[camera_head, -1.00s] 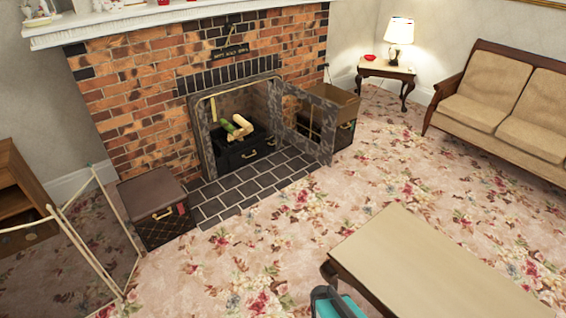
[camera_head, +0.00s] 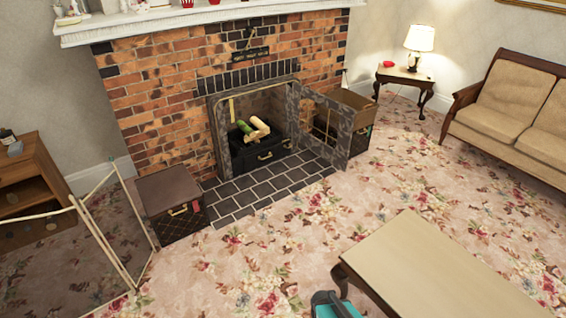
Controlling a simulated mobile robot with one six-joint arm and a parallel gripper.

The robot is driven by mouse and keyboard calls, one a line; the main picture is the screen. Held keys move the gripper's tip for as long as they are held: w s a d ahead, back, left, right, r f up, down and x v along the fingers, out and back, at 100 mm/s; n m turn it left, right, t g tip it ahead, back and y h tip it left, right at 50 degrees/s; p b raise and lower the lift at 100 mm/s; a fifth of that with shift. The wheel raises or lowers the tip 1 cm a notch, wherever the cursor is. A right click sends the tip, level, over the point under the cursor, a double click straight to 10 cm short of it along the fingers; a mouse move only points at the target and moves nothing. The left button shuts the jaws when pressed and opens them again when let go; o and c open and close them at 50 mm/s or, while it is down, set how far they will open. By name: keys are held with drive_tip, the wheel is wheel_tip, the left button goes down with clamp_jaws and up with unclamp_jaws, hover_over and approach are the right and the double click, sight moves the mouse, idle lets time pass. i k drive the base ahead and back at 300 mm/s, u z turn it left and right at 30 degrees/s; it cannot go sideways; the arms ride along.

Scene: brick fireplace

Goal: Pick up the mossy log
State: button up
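The mossy log (camera_head: 245,129) is a small log with a green surface. It lies inside the open brick fireplace, on top of a black box-like grate (camera_head: 262,153) with a brass-coloured handle. Paler cut logs (camera_head: 260,128) lie against it on its right. My gripper's fingers do not show. Only a teal and dark grey part of my own arm shows at the bottom edge, far from the fireplace, with the carpet between them.
A brown case (camera_head: 168,190) sits left of the tiled hearth (camera_head: 268,186). A folding screen stands further left. A wooden table (camera_head: 440,265) fills the lower right. Carpet before the hearth is clear.

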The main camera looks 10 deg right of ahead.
sight(249, 132)
drive_tip(key=i, duration=0.9)
drive_tip(key=z, duration=0.05)
